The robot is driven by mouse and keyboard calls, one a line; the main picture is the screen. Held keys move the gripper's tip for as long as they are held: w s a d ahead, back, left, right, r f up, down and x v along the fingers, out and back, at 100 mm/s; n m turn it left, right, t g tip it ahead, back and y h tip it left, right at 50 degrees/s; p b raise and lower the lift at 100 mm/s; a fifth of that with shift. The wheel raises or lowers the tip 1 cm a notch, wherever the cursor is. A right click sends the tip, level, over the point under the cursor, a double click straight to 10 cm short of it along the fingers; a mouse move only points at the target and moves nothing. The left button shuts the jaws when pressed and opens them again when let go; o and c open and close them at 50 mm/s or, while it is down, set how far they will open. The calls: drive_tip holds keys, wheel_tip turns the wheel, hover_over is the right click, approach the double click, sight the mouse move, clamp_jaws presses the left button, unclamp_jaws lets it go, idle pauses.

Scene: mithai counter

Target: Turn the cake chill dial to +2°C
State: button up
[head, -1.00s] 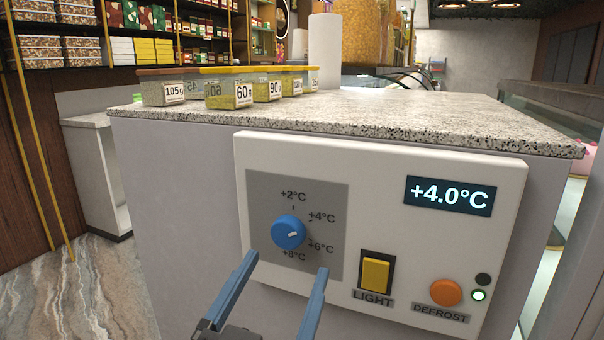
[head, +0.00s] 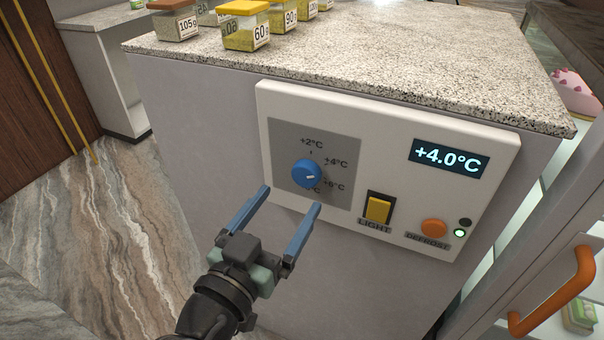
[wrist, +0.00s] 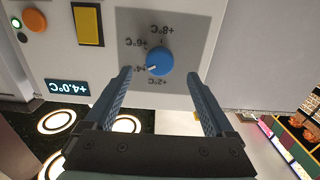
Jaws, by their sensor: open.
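The blue dial (head: 307,173) sits on a grey square of the white control panel (head: 385,120), with marks from +2°C to +8°C around it. The display (head: 449,157) reads +4.0°C. My gripper (head: 292,197) is open and empty, with its two blue fingers pointing at the panel just below and in front of the dial. In the wrist view the dial lies beyond and between the fingertips (wrist: 160,78), apart from both.
The panel also carries a yellow LIGHT switch (head: 378,209) and an orange DEFROST button (head: 433,228), right of the dial. Several jars stand on the speckled counter top (head: 380,62) above. An orange handle (head: 556,292) juts out at the lower right.

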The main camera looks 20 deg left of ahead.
sight(304, 179)
drive_tip(key=w, duration=0.6)
drive_tip(key=shift+w+d+p, duration=0.1)
drive_tip(key=shift+w+p, duration=0.05)
drive_tip(key=shift+p, duration=0.15)
drive_tip(key=c, duration=1.4)
drive_tip(key=shift+o, duration=0.2)
drive_tip(key=shift+n, duration=0.4)
drive_tip(key=n+p, duration=0.2)
drive_tip(key=n, duration=0.3)
drive_tip(key=shift+d+r+n, duration=0.1)
drive_tip(key=shift+n, duration=0.2)
drive_tip(key=n+p, duration=0.2)
drive_tip(key=n, duration=0.3)
drive_tip(key=shift+p, duration=0.3)
drive_tip(key=shift+n, duration=0.4)
